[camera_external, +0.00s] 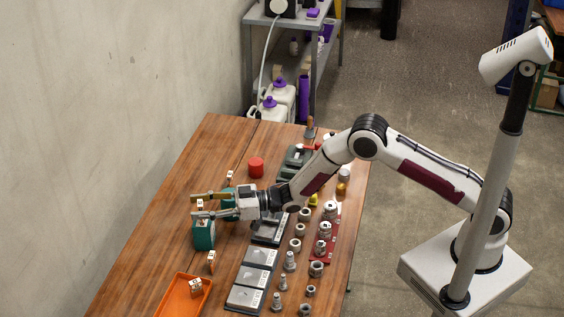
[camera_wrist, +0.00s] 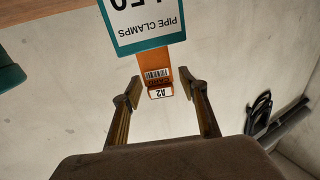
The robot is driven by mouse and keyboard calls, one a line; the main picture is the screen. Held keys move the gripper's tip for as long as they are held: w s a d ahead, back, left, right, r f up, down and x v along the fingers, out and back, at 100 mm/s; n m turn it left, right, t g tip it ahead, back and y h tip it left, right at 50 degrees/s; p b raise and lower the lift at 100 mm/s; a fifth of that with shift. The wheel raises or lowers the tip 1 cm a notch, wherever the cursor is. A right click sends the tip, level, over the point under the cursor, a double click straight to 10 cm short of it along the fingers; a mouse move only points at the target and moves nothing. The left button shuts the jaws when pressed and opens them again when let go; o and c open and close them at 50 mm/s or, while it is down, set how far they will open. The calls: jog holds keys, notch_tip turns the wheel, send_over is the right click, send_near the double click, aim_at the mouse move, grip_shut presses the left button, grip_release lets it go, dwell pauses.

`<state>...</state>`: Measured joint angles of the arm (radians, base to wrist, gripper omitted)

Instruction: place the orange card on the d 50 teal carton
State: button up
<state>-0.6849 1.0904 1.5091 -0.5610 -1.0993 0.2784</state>
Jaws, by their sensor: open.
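The teal carton (camera_external: 203,236) stands on the wooden table below my gripper. In the wrist view the carton (camera_wrist: 121,50) appears upside down, with a white "PIPE CLAMPS" label and a cut-off number showing "50". The orange card (camera_wrist: 156,58) shows a barcode and an "A2" tag. It appears at the carton's top edge; whether it rests on it or stands behind it is unclear. Its white tag (camera_external: 200,204) shows between my fingers in the external view. My gripper (camera_wrist: 162,96) is open, with fingers on either side of the card and gaps visible to both.
Another teal carton (camera_external: 228,204) stands just behind; a teal edge also shows in the wrist view (camera_wrist: 8,72). An orange tray (camera_external: 174,300) is at the front. Fittings and grey trays (camera_external: 254,277) line the right side. A red cylinder (camera_external: 256,167) stands farther back. The table's left side is mostly clear.

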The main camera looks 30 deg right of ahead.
jog(key=v, duration=1.2)
dwell(0.3)
jog(key=shift+f, duration=0.1)
dwell(0.6)
